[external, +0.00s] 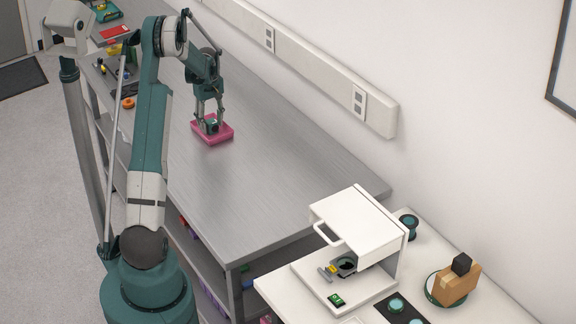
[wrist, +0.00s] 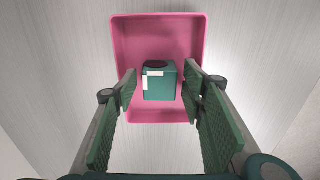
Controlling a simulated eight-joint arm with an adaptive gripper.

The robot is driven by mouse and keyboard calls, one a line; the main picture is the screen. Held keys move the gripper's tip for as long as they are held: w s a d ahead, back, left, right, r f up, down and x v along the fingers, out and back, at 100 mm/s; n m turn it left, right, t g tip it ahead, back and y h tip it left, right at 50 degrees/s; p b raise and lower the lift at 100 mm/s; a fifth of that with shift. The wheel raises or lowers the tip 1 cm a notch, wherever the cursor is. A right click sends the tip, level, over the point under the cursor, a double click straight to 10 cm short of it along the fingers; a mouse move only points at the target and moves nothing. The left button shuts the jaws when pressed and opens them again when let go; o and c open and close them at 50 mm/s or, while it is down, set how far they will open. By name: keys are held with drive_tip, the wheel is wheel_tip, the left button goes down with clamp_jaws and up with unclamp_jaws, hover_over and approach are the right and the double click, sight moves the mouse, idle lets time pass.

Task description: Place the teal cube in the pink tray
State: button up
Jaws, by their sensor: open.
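The teal cube (wrist: 160,84) sits inside the pink tray (wrist: 160,24), near its middle, in the wrist view. It has a dark round spot on top and a pale L-shaped mark on its front. My gripper (wrist: 160,92) is open, with its two green pads to the left and right of the cube and gaps on both sides. In the external view the pink tray (external: 213,138) lies on the grey metal bench, with my gripper (external: 211,124) pointing down over it. The cube is mostly hidden there by the fingers.
The metal bench (external: 270,160) is clear around the tray. An orange ring (external: 128,103), a red book (external: 112,34) and small items lie at the bench's far left. A white instrument (external: 357,230) stands on a white table at the front right. A wall rail (external: 310,60) runs behind.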

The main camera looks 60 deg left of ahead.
sight(215, 123)
wheel_tip(215, 123, up, 11)
idle(0.5)
drive_tip(key=shift+f, duration=0.1)
idle(0.4)
idle(0.4)
